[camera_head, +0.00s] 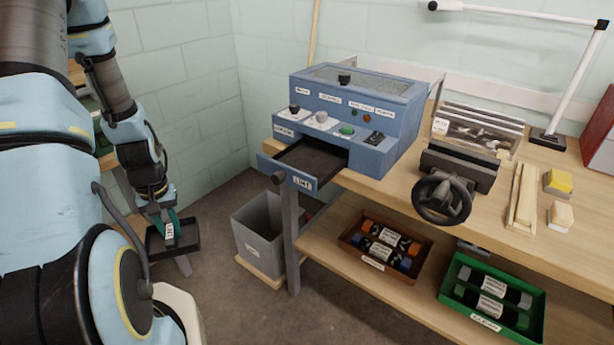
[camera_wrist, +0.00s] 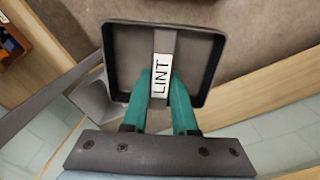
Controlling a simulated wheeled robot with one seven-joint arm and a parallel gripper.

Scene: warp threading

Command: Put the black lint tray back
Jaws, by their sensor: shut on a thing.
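The black lint tray (camera_head: 181,244) hangs from my gripper (camera_head: 168,226) at the left of the head view, in the air left of the bench. In the wrist view the tray (camera_wrist: 123,60) shows as an empty shallow square with a white LINT label on its middle strip. The green fingers of my gripper (camera_wrist: 170,100) are shut on that strip. The blue machine (camera_head: 385,110) stands on the bench, with its drawer labelled LINT (camera_head: 302,181) pulled out at the front. The inside of the drawer looks dark and empty.
A black handwheel (camera_head: 443,199) sits on the bench right of the machine. A brown tray (camera_head: 350,239) and a green tray (camera_head: 450,287) lie on the lower shelf.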

